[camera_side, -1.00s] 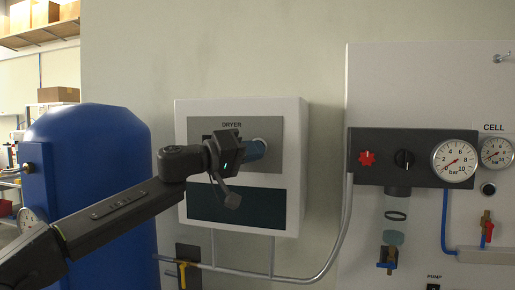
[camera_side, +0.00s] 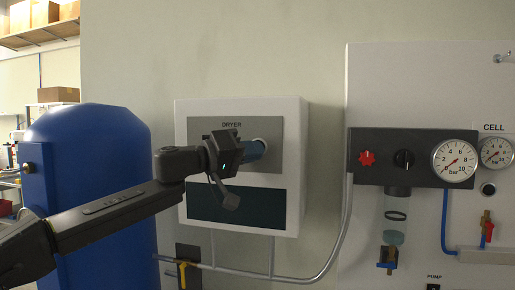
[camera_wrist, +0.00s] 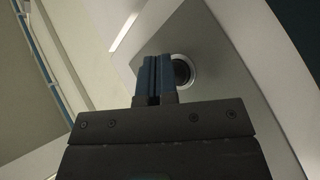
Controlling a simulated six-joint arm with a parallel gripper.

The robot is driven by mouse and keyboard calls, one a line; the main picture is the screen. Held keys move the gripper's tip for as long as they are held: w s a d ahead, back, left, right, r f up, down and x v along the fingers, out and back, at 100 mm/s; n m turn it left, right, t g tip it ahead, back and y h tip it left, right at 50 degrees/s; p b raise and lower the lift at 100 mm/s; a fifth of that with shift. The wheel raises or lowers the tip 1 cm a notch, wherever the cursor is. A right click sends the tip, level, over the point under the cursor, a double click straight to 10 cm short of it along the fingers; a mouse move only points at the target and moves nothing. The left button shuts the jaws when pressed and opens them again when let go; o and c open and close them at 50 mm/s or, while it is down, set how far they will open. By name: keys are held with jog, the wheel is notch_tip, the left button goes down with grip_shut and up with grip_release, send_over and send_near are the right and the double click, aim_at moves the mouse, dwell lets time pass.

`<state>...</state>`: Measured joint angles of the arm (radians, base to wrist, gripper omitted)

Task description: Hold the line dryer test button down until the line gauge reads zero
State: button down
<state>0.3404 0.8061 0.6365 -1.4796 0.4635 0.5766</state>
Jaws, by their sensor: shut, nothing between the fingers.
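The dryer (camera_side: 293,170) is a white wall box with a grey panel and a dark lower panel. My gripper (camera_side: 262,147) is shut and empty, its blue fingers up at the right part of the grey panel. In the wrist view my fingertips (camera_wrist: 157,62) overlap the left edge of a round, dark-centred button with a pale ring (camera_wrist: 183,70). I cannot tell whether they touch or press it. In the side view the fingers partly hide this button. The larger gauge (camera_side: 455,160), marked bar, has its needle toward the low end; the exact reading is too small to tell.
A dark panel holds a red knob (camera_side: 367,158) and a black knob (camera_side: 404,158). A smaller CELL gauge (camera_side: 496,153) is at far right. A blue tank (camera_side: 85,150) stands left of the dryer, behind my arm. A grey pipe (camera_side: 346,215) runs between dryer and board.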

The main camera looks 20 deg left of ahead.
jog(key=shift+s+f, duration=0.1)
jog(key=shift+s, duration=0.4)
jog(key=s, duration=0.5)
dwell(0.3)
dwell(0.4)
